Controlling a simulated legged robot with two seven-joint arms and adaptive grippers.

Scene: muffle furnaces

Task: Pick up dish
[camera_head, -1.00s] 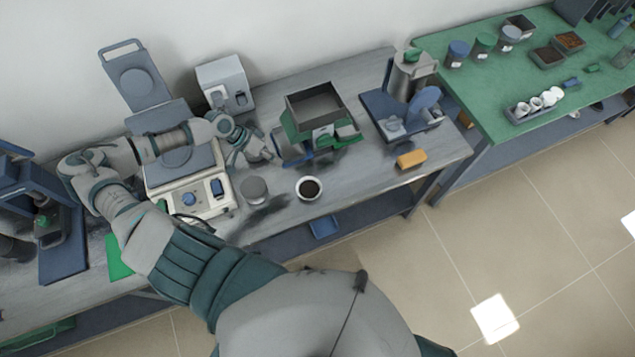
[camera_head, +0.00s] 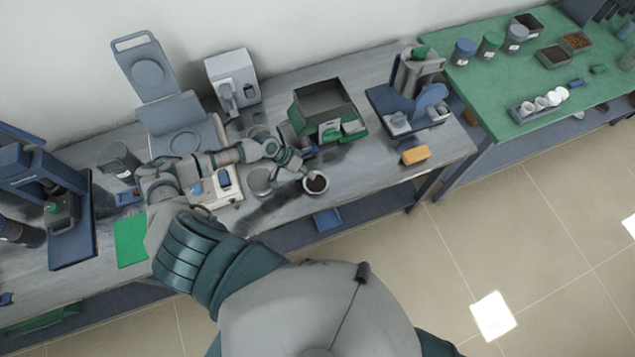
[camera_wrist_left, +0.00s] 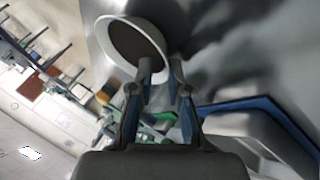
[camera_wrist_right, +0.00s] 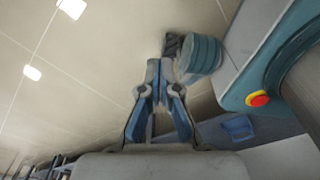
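The dish (camera_head: 316,184) is a small round white vessel with dark brown contents, upright near the front edge of the grey bench. My left gripper (camera_head: 303,172) is at its upper-left rim in the head view. In the left wrist view the dish (camera_wrist_left: 135,44) lies just beyond the fingertips (camera_wrist_left: 161,66), which are apart with a gap between them. One finger overlaps the near rim; I cannot tell whether it touches. My right gripper (camera_wrist_right: 160,65) shows only in its wrist view, fingertips together and empty, over the floor.
A green-and-grey box device (camera_head: 324,105) stands behind the dish. A grey round container (camera_head: 260,182) stands left of it, by my left arm. A green table (camera_head: 500,85) adjoins at right.

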